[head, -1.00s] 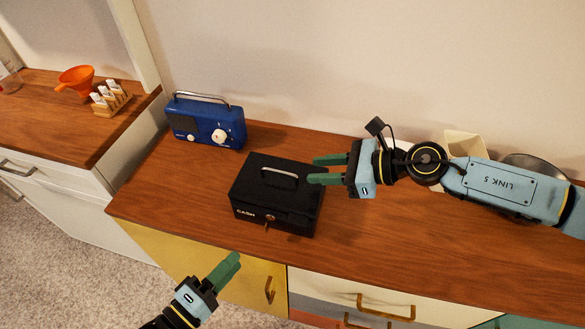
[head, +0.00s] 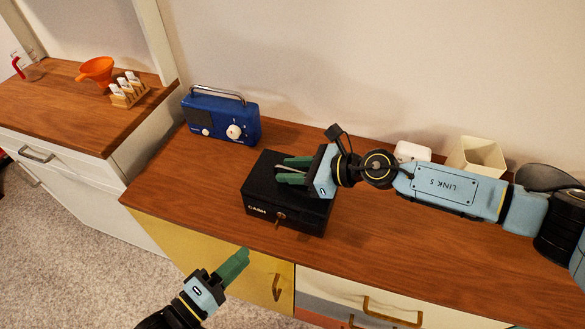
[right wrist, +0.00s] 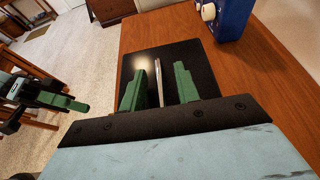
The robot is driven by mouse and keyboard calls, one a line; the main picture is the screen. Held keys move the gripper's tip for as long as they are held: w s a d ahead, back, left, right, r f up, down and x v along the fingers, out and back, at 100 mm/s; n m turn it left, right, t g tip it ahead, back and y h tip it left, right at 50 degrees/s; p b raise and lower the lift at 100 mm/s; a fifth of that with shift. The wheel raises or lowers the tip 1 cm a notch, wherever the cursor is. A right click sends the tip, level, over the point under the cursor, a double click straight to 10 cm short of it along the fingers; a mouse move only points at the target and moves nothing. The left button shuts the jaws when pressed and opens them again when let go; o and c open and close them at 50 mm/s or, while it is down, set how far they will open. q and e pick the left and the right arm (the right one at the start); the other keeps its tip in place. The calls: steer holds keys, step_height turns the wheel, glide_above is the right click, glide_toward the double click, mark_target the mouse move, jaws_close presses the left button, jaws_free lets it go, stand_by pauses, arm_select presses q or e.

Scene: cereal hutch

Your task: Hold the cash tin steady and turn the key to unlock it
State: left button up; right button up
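The black cash tin (head: 262,192) sits on the wooden counter with its lid down. A small key (head: 281,217) is at the lock on its front face. My right gripper (head: 292,170) is open over the lid. In the right wrist view its green fingers (right wrist: 160,88) stand on either side of the tin's metal handle (right wrist: 158,80), with gaps on both sides. My left gripper (head: 240,258) is in front of the counter, below and left of the key, apart from the tin. Its fingers overlap in the head view, so their opening is unclear.
A blue radio (head: 221,116) stands behind the tin to the left. A cream square container (head: 476,157) and a white item (head: 412,151) stand behind my right arm. An orange funnel (head: 97,71) is on the left cabinet.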

jaws_close()
stand_by(1.4)
